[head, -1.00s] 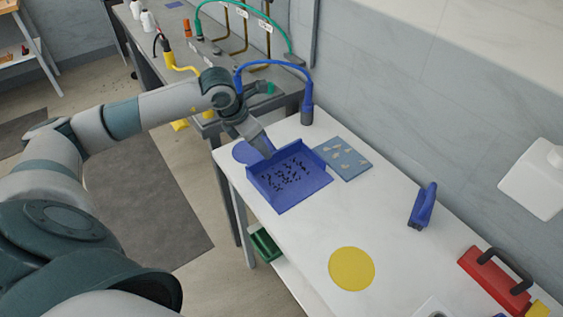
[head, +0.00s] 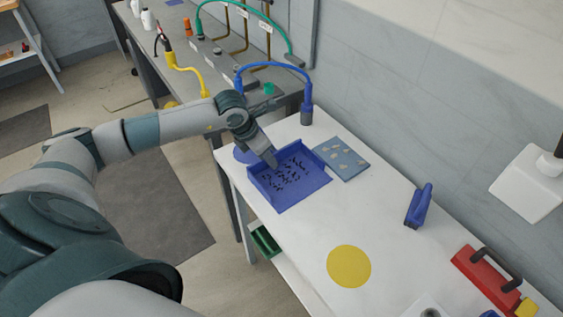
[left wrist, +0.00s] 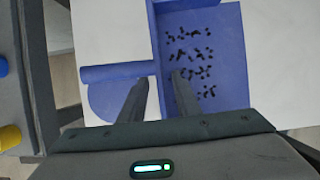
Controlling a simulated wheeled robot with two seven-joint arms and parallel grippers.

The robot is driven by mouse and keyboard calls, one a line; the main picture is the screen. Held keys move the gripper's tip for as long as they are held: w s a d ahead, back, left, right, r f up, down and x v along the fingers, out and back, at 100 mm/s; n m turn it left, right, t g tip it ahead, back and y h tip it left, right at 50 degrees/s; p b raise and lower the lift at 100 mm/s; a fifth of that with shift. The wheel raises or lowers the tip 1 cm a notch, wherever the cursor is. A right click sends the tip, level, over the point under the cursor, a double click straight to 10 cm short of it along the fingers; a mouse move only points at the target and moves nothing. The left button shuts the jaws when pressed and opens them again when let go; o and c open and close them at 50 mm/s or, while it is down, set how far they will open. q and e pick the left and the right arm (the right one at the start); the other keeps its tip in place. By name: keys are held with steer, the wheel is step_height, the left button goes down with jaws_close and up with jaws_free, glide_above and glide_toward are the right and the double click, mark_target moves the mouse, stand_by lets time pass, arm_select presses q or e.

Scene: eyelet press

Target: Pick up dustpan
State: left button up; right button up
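The blue dustpan (head: 310,182) lies flat on the white table, with many small dark bits in its pan. In the left wrist view, the dustpan (left wrist: 236,60) shows its short handle (left wrist: 115,72) pointing left from the pan's wall. My left gripper (head: 271,161) is over the pan's edge near the handle. In the left wrist view, the left gripper (left wrist: 161,78) is open and empty, one finger on each side of the pan's wall as seen from above. I cannot tell whether the fingers touch it. My right gripper is not in view.
A blue disc (head: 241,153) lies beneath the handle. A blue-grey mat (head: 345,165) sits beside the pan. A blue brush (head: 419,207), a yellow disc (head: 349,267) and a red toolbox (head: 482,275) are further right. A grey bench with hoses (head: 238,70) stands behind.

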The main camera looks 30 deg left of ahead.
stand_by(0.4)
arm_select(q)
jaws_close()
steer(key=shift+r, duration=0.1)
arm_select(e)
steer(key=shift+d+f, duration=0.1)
arm_select(q)
steer(key=shift+r+b, duration=0.5)
step_height(320, 180, up, 2)
steer(key=shift+w+r+b, duration=0.1)
steer(key=shift+r+b, duration=0.1)
steer(key=shift+b, duration=0.5)
steer(key=s+d+r+b, duration=0.3)
steer(key=d+r, duration=0.4)
steer(key=d, duration=0.4)
steer(key=shift+d+r+b, duration=0.15)
steer(key=shift+r+b, duration=0.05)
steer(key=shift+b, duration=0.1)
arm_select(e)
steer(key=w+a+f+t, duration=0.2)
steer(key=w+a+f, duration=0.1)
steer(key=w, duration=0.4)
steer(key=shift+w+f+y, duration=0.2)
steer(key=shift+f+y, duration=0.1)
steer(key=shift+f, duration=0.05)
